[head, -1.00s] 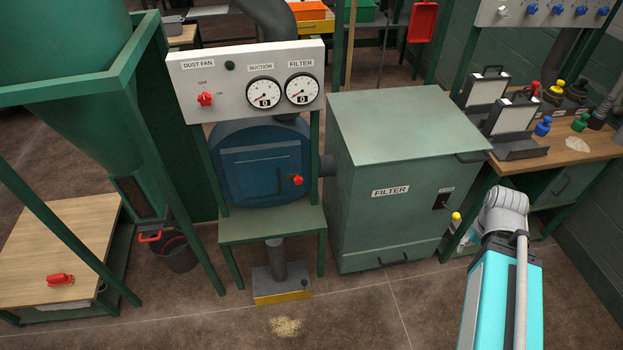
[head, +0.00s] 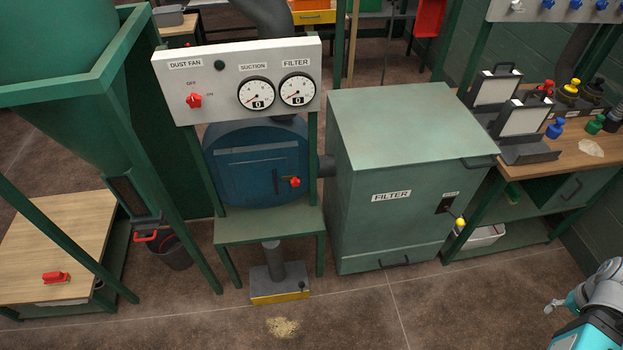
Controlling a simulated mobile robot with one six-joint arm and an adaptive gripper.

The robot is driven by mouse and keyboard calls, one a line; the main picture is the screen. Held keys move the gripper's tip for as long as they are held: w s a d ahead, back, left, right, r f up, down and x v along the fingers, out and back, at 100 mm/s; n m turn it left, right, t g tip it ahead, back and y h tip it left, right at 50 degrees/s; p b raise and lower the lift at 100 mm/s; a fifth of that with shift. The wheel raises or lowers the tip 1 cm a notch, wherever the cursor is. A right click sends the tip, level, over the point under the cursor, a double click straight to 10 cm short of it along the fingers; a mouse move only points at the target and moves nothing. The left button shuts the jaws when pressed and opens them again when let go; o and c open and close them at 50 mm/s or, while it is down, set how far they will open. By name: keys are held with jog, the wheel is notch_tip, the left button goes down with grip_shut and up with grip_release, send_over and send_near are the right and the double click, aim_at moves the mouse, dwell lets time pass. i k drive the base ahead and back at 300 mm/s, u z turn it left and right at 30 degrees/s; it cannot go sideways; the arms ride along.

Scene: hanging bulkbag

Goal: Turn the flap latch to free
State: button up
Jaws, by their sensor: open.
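A blue round housing (head: 240,165) stands under the gauge panel, with a flap outline on its front. A small latch with a red knob (head: 295,182) sits at the right side of that front; I take it for the flap latch. Its handle points roughly sideways, and its exact setting is too small to read. My gripper (head: 553,306) shows only as a small grey part at the lower right edge, beside my arm. It is open, far right of the latch and touching nothing; most of it is hidden or outside the view.
A green filter cabinet (head: 400,150) with a yellow-knobbed lever (head: 460,222) stands between the housing and my arm. The gauge panel (head: 240,80) overhangs the housing. A workbench (head: 575,150) is at the right. The floor (head: 430,300) in front is clear except for spilled grains (head: 282,327).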

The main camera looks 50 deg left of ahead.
aim_at(295, 182)
jog(key=z, duration=0.95)
jog(key=i, duration=0.85)
jog(key=u, duration=2.6)
